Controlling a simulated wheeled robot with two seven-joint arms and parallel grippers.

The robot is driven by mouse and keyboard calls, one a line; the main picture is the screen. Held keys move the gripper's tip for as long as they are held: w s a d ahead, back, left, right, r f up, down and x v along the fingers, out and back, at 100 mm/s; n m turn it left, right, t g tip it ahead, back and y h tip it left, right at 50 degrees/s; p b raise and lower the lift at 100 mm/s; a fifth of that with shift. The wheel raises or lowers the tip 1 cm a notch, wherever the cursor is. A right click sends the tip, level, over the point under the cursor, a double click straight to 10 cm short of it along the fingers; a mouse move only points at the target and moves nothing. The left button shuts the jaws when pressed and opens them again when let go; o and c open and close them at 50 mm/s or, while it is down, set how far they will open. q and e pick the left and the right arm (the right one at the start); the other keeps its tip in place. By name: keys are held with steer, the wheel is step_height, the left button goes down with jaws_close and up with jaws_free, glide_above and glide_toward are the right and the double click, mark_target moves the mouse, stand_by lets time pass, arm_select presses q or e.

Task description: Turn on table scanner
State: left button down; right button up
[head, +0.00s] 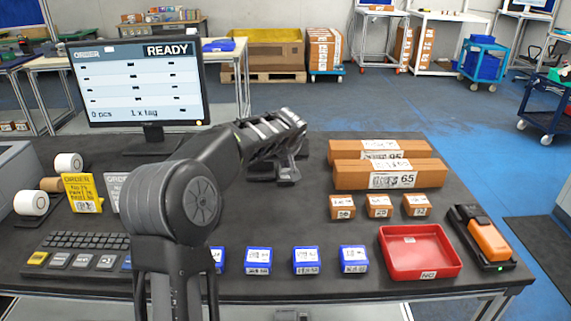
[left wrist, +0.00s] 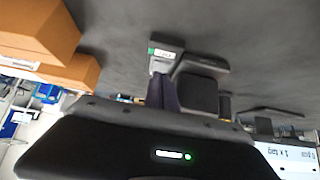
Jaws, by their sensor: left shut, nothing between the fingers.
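My left arm reaches over the table, and its gripper (head: 287,178) points down near the table's middle, fingers shut and empty. A low dark device (head: 262,170), which looks like the table scanner, lies right behind the gripper and is partly hidden by it. In the left wrist view a dark device with a pale, green-marked part (left wrist: 166,53) shows just beyond the gripper fingers (left wrist: 180,92). I cannot tell whether the fingers touch it. The monitor (head: 140,85) reads READY, "0 pcs" and "1 x tag". My right gripper is not in view.
Brown boxes (head: 390,174) lie right of the gripper, with small brown boxes (head: 379,206) before them. Several blue boxes (head: 306,261) line the front edge. A red tray (head: 420,252) and an orange device in a black cradle (head: 488,240) are at right. A keyboard (head: 87,242) is at left.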

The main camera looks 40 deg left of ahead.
arm_select(q)
steer(key=shift+r, duration=0.15)
